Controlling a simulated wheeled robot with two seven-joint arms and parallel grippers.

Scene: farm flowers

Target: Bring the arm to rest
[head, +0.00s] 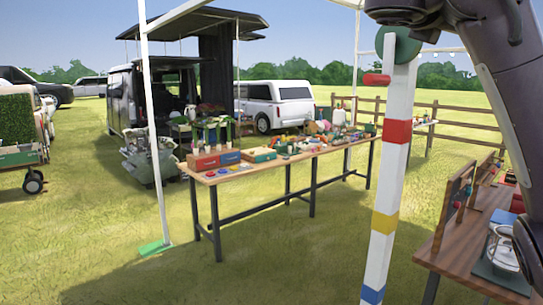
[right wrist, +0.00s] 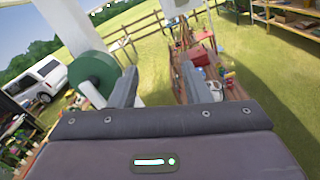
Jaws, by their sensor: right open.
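My right arm (head: 495,65) comes down along the right side of the head view, in front of the scene. In the right wrist view my right gripper (right wrist: 158,88) has its two fingers spread apart, and I see nothing held between them. A green disc (right wrist: 96,76) shows just left of the left finger; I cannot tell whether they touch. The head view shows a green disc (head: 402,45) on top of a white post (head: 394,175) with red, yellow and blue bands, left of my arm. My left arm and gripper are not in view.
A wooden side table (head: 455,248) stands low at the right, close to my arm. A long table (head: 285,158) with flowers, boxes and small goods stands across the middle. A white canopy pole (head: 153,130) stands at the left. Open grass (head: 290,265) lies in front.

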